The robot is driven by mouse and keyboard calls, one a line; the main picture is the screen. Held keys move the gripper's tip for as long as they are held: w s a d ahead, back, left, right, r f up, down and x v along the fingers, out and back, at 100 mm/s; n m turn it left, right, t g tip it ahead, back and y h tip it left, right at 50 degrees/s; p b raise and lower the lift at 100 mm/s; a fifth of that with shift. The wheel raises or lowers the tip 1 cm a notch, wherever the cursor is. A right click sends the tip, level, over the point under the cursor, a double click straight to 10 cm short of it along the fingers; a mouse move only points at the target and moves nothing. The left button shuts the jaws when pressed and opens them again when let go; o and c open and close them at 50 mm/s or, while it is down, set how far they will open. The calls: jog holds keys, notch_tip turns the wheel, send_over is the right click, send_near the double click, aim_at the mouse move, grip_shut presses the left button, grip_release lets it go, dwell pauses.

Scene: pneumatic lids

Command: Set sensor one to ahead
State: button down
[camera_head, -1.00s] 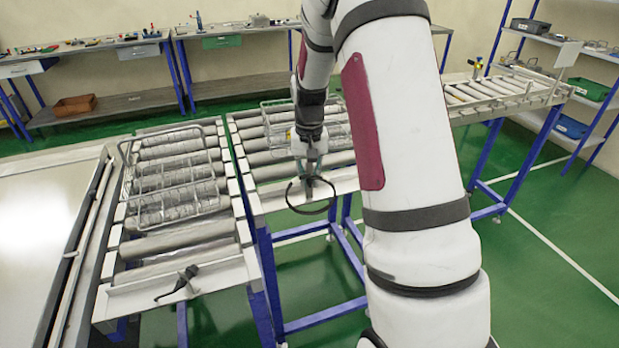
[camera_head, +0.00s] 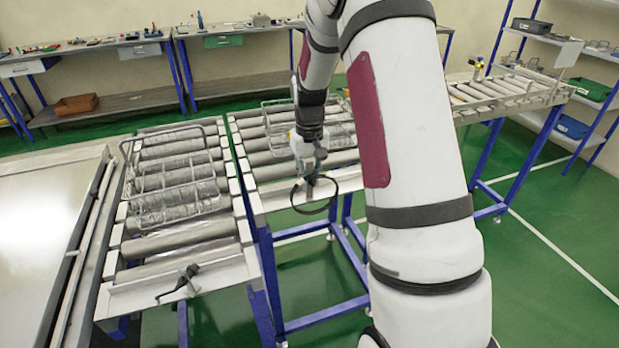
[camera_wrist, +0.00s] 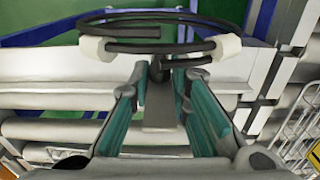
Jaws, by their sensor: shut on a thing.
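A dark sensor with a looped black cable (camera_head: 295,203) sits at the front end plate of the middle conveyor. In the wrist view the black cable loop (camera_wrist: 125,31) curves beyond the fingertips. My gripper (camera_head: 311,172) is low over that end plate. In the wrist view its teal-padded fingers (camera_wrist: 160,72) come together around a small dark part at the base of the loop. The sensor's body is mostly hidden by the fingers, so its facing is hard to tell. Another dark sensor-like part (camera_head: 178,284) stands on the left conveyor's front plate.
Wire baskets stand on the left conveyor (camera_head: 170,178) and behind my gripper on the middle conveyor (camera_head: 285,120). Another roller conveyor (camera_head: 500,90) is at the right. Blue legs stand below the middle conveyor. Green floor (camera_head: 540,215) is free at the right.

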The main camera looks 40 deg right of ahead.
jog(key=c, duration=1.5)
grip_release()
notch_tip(320, 180, up, 10)
jog(key=shift+r, duration=1)
